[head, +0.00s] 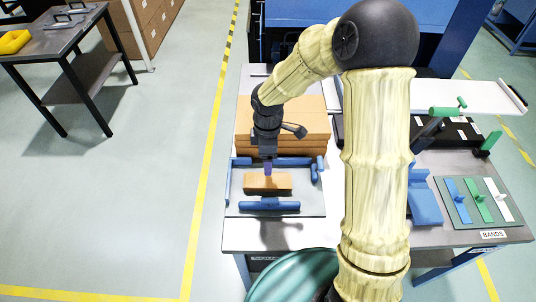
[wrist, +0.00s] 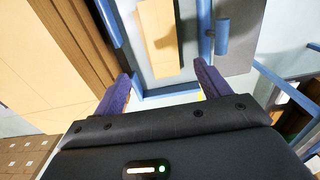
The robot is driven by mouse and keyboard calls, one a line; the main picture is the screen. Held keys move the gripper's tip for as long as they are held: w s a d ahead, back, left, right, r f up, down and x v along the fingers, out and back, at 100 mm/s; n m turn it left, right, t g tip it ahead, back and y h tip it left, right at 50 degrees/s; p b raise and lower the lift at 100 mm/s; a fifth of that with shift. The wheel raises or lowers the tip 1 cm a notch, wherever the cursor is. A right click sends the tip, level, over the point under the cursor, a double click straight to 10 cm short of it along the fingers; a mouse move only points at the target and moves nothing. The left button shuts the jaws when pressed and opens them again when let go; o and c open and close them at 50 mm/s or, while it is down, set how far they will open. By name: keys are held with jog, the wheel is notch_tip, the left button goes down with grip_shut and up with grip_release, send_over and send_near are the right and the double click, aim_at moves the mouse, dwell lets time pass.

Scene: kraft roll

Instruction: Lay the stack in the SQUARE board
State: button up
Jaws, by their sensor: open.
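A small brown kraft stack (head: 268,182) lies flat on a grey board (head: 312,207) fitted with blue rails. It also shows in the wrist view (wrist: 160,35), between blue rails on the board (wrist: 238,60). My gripper (head: 267,170) points down over the back edge of this stack. In the wrist view my gripper (wrist: 162,72) has its two purple fingers spread wide with nothing between them; the stack lies beyond the tips. I cannot tell the exact height gap.
A larger brown stack (head: 300,125) stands directly behind the board. A blue piece (head: 424,203) and a board labelled BANDS (head: 468,222) with blue, green and white bars lie at right. A white tray (head: 455,95) is behind them.

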jog(key=s+d+r+m+t, duration=0.1)
jog(key=s+d+r+m, duration=0.3)
jog(key=s+d+m, duration=0.2)
jog(key=s+d+r+m+t, duration=0.1)
jog(key=s+d+r+m, duration=0.2)
jog(key=s+d+m, duration=0.3)
jog(key=d+m, duration=0.1)
jog(key=m, duration=0.4)
jog(key=shift+s+d+r+m+t, duration=0.25)
jog(key=shift+d+r+m+t, duration=0.05)
jog(key=shift+r, duration=0.05)
